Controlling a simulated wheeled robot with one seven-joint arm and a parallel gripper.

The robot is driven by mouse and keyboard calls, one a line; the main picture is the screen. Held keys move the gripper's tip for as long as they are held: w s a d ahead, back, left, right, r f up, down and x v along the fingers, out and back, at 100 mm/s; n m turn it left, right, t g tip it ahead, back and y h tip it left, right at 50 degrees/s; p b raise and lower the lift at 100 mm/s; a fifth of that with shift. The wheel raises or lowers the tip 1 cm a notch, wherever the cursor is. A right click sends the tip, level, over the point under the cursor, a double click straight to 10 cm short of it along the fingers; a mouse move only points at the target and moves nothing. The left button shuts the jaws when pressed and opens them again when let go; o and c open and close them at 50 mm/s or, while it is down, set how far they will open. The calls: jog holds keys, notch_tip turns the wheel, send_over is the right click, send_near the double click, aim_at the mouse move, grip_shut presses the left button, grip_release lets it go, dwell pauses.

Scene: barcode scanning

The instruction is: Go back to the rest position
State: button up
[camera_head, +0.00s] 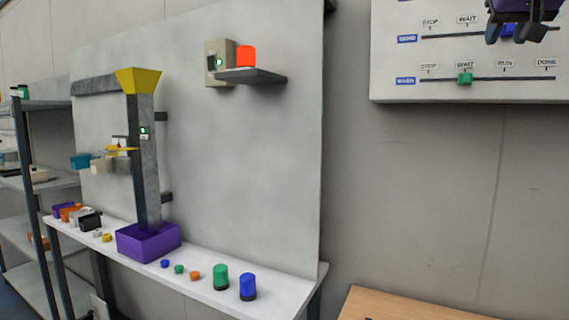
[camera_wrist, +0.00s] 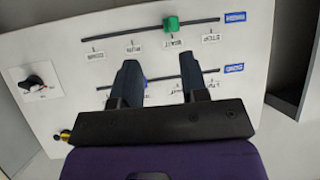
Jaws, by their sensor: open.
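My gripper (camera_head: 521,30) is at the top right of the head view, in front of a white slider panel (camera_head: 480,95). In the wrist view my gripper (camera_wrist: 158,85) is open, with its two dark fingers apart and pointing at the panel (camera_wrist: 60,50). A blue slider knob (camera_head: 506,31) shows beside the gripper in the head view and is partly hidden by it. A green slider knob (camera_head: 465,79) sits under the WAIT label on the lower track; it also shows in the wrist view (camera_wrist: 171,24). I cannot tell whether the fingers touch the blue knob.
A white bench (camera_head: 205,285) at left holds a purple box (camera_head: 148,241), small coloured pieces and green (camera_head: 220,278) and blue (camera_head: 248,288) cylinders. A wall shelf (camera_head: 255,76) carries an orange cylinder (camera_head: 246,56). A wooden table (camera_head: 400,306) is at lower right. Bare wall lies between.

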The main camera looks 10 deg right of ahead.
jog(key=s+a+f+n+g+y, duration=0.1)
jog(key=s+a+f, duration=0.4)
jog(key=f, duration=0.7)
jog(key=s+a+f+n+g+y, duration=0.2)
jog(key=s+a+f, duration=0.3)
jog(key=f, duration=0.6)
jog(key=s+a+f+n+g+y, duration=0.2)
jog(key=s+a+f, duration=0.4)
jog(key=f, duration=0.6)
jog(key=shift+s+f, duration=0.3)
